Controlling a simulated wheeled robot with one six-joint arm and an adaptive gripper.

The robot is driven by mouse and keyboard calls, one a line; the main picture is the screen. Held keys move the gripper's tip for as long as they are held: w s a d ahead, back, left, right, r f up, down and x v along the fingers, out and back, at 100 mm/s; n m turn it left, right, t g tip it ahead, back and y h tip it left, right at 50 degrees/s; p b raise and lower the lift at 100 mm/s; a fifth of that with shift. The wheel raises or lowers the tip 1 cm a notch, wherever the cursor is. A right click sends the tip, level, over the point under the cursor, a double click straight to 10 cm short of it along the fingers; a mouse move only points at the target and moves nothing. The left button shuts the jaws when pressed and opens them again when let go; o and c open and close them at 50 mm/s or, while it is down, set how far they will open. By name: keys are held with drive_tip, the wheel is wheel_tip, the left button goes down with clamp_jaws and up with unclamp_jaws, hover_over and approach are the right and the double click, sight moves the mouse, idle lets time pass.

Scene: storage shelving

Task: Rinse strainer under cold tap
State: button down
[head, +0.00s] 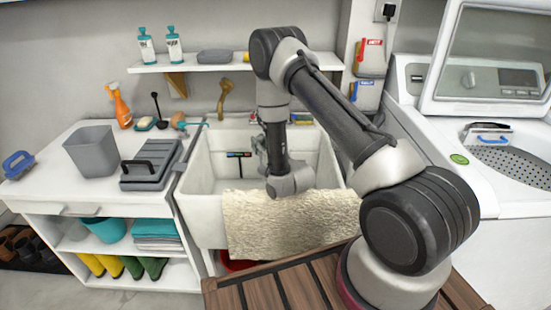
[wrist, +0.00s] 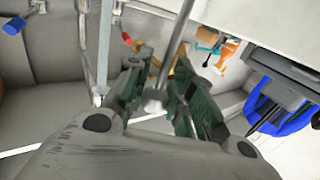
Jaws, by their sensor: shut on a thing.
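My gripper (head: 258,146) is low inside the white sink (head: 200,185), and my own wrist hides part of it in the head view. In the wrist view my gripper (wrist: 158,103) is closed around a small grey metal piece (wrist: 155,97) with a slim rod rising from it. This looks like the strainer, but its full shape is hidden. A blue tap knob (wrist: 13,25) is at the upper left of the wrist view and a red knob (wrist: 127,38) nearer the middle, both apart from the fingers. I cannot tell whether water runs.
A cream towel (head: 290,225) hangs over the sink's front edge. A wall shelf (head: 225,66) is above. A washing machine (head: 500,140) stands right.

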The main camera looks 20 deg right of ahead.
idle(0.5)
drive_tip(key=s+a+r, duration=0.3)
drive_tip(key=r, duration=0.1)
drive_tip(key=shift+s+a, duration=0.25)
drive_tip(key=shift+s, duration=0.05)
drive_tip(key=shift+r, duration=0.1)
idle(0.4)
